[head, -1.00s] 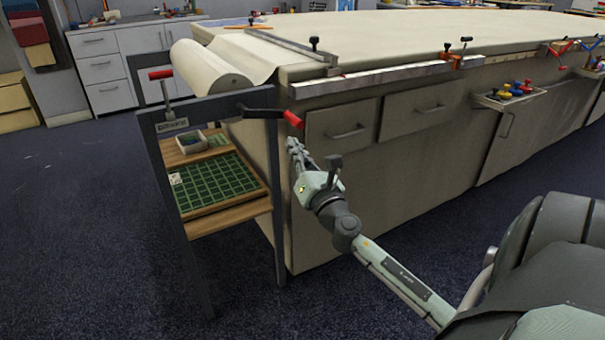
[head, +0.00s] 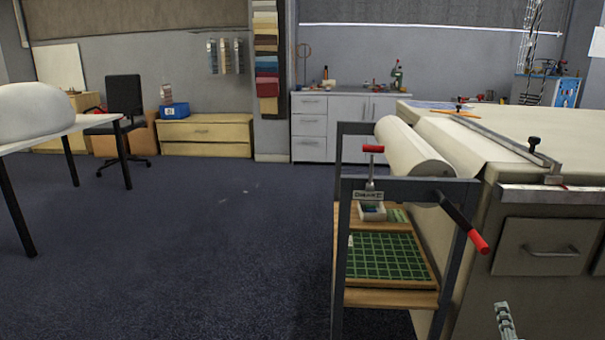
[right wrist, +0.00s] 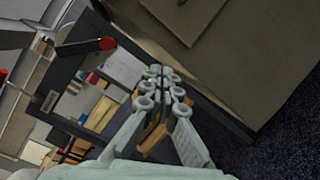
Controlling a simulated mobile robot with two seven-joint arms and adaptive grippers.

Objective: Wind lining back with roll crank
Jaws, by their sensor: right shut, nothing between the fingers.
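The roll of pale lining (head: 412,150) sits in a dark metal stand at the table's left end, and its sheet runs onto the cloth table (head: 560,135). The roll crank (head: 462,222) is a black arm with a red handle (head: 478,242) on the stand's front right. In the right wrist view the crank's red handle (right wrist: 107,43) is at the upper left, apart from the fingers. My right gripper (head: 504,312) is at the bottom edge of the head view, below the handle and not touching it. It is shut and empty in the right wrist view (right wrist: 162,78). My left gripper is out of view.
A second red-topped lever (head: 372,150) stands on the stand's front left. A shelf below holds a green grid mat (head: 385,258) and a small box (head: 372,211). A metal rail (head: 490,130) lies along the table. The floor (head: 220,250) to the left is clear.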

